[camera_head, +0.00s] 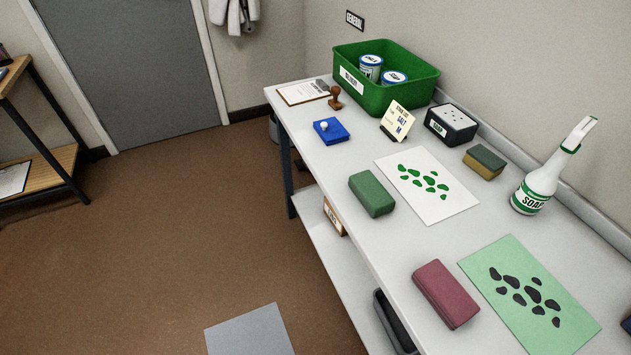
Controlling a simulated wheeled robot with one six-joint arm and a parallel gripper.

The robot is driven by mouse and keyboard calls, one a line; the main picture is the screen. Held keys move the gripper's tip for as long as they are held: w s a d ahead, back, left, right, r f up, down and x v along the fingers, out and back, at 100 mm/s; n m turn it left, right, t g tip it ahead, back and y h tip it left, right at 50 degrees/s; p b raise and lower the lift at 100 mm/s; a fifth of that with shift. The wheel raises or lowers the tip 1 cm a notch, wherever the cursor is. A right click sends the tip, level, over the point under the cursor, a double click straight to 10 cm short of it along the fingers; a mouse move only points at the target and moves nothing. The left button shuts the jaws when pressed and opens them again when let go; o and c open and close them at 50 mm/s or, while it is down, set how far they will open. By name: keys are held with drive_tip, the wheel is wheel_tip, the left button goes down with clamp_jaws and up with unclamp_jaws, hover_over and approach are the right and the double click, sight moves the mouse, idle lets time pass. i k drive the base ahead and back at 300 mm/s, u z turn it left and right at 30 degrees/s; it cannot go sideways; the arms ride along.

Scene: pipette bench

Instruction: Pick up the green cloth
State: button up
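A thick green block with rounded edges, which looks like the folded green cloth (371,194), lies flat near the front edge of the white bench (345,158). It is left of a white sheet with green blotches (447,205) and apart from it. Nothing covers it. A similar dark red folded block (446,293) lies nearer on the bench, and a blue one (331,131) with a small white knob-like thing on it lies farther back. My gripper is not in view.
A green bin (410,100) with cans stands at the back. A sign card (399,121), a black box (451,124), a green-and-yellow sponge (484,162) and a soap spray bottle (535,180) stand along the wall side. A green sheet (480,270) lies nearer. Brown floor (170,240) left is mostly clear.

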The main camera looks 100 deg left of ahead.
sight(373, 196)
drive_tip(key=u, duration=2.45)
drive_tip(key=k, duration=0.35)
drive_tip(key=u, duration=1.8)
drive_tip(key=i, duration=0.7)
drive_tip(key=z, duration=0.7)
drive_tip(key=i, duration=0.8)
drive_tip(key=z, duration=0.85)
